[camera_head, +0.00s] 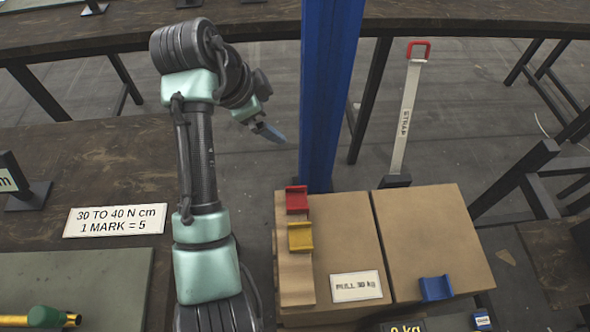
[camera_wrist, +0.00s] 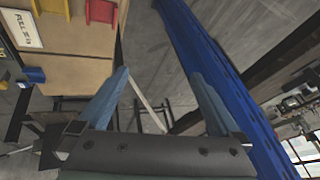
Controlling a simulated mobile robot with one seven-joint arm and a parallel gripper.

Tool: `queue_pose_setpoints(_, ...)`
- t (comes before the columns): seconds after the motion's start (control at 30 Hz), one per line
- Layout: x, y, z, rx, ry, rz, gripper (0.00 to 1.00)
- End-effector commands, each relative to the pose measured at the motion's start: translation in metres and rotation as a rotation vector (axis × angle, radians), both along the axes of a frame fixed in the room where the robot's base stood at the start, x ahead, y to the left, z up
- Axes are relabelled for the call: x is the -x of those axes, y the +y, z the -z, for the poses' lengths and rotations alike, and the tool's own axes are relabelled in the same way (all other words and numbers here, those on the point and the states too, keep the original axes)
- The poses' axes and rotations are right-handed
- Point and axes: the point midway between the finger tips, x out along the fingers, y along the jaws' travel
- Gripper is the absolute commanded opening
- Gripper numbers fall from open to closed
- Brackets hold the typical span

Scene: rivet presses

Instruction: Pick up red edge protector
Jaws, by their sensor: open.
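The red edge protector (camera_head: 297,200) sits at the back left corner of the left cardboard box, above a yellow edge protector (camera_head: 300,237) on the same edge. In the wrist view the red protector (camera_wrist: 102,12) is cut off by the top edge, left of centre. My gripper (camera_head: 275,137) is in the air behind and to the left of the red protector, apart from it. In the wrist view my gripper (camera_wrist: 162,85) has its two blue-grey fingers spread, with nothing between them.
A blue post (camera_head: 330,90) stands just behind the boxes, close to my gripper. A blue edge protector (camera_head: 436,288) lies at the right box's (camera_head: 425,235) front edge. A "STRAP" post with a red top (camera_head: 418,48) stands behind. A dark workbench (camera_head: 80,165) lies left.

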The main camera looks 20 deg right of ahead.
Motion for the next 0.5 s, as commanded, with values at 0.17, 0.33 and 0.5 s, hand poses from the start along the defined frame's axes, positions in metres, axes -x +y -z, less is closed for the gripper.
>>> queue_pose_setpoints(0.17, 0.043, 0.02, 0.07, -0.053, 0.225, 0.229, 1.0)
queue_pose_setpoints(0.33, 0.058, 0.02, 0.092, -0.055, 0.283, 0.298, 1.0)
queue_pose_setpoints(0.5, 0.061, 0.008, 0.121, -0.055, 0.286, 0.298, 1.0)
